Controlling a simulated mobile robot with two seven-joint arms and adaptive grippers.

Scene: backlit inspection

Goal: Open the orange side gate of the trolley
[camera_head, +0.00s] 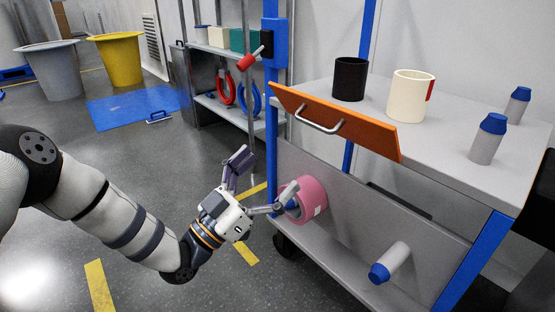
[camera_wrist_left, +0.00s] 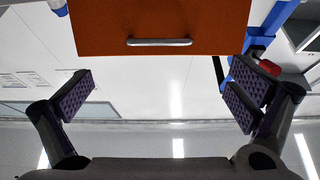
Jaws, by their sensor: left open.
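The orange side gate (camera_head: 370,133) is on the near side of the trolley (camera_head: 455,174), at its top shelf. It looks slanted; I cannot tell its exact angle. A metal bar handle (camera_head: 306,122) is on its outer face. My left gripper (camera_head: 264,176) is open and empty, below and to the left of the handle, apart from it. In the left wrist view the gate (camera_wrist_left: 190,18) fills the top middle. Its handle (camera_wrist_left: 159,42) lies across, beyond and between the open fingers (camera_wrist_left: 160,92). My right gripper is not in view.
The top shelf bears a black mug (camera_head: 350,78), a white mug (camera_head: 408,97) and blue-capped bottles (camera_head: 485,145). A pink roll (camera_head: 312,198) and another bottle (camera_head: 392,260) lie on the lower shelf, the roll close to my gripper. A blue post (camera_head: 272,140) stands at the trolley's left corner.

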